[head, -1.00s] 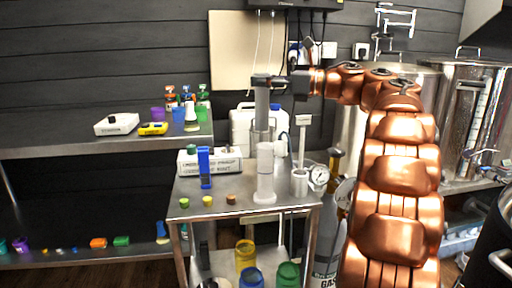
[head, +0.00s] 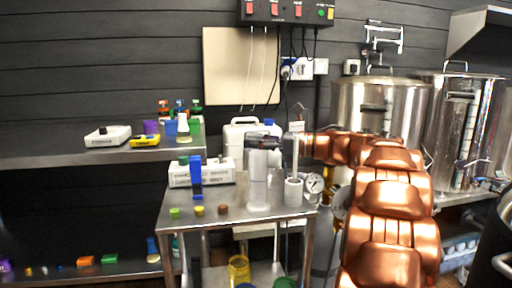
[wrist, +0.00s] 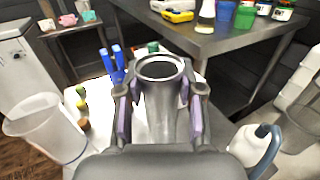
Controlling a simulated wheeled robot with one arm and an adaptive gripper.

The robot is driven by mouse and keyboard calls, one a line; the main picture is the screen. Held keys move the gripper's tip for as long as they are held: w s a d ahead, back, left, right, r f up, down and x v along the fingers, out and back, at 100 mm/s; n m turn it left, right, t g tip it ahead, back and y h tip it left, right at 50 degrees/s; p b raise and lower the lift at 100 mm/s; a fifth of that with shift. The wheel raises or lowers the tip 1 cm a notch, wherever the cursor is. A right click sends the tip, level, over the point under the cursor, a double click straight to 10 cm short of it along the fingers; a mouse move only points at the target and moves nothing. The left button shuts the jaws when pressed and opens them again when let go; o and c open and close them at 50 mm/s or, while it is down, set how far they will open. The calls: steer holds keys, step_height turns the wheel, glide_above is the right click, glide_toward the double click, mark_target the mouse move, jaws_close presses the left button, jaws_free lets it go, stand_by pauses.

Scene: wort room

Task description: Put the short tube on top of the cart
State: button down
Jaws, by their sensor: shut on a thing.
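My gripper (head: 266,141) is shut on a grey, open-topped short tube (wrist: 160,110), held upright between the two fingers in the wrist view. In the head view my gripper is low over the cart (head: 235,232), a metal cart with a flat top. The held tube is mostly hidden there behind a pale translucent cylinder with a round base (head: 257,185). That cylinder also shows at the left of the wrist view (wrist: 45,128), close beside the gripper. I cannot tell whether the tube's bottom touches the cart top.
A short grey cylinder (head: 293,192) and gauge (head: 314,184) are to the right. A blue upright item (head: 196,180) and small green, yellow and brown stoppers (head: 199,211) stand on the cart's left part. A white jug (head: 242,135) and labelled box (head: 215,174) are behind.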

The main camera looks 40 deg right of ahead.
steer(key=shift+f+b, duration=0.3)
steer(key=shift+f, duration=0.1)
steer(key=c, duration=0.7)
jaws_free()
steer(key=shift+r, duration=0.15)
steer(key=p+v, duration=0.2)
steer(key=v, duration=1)
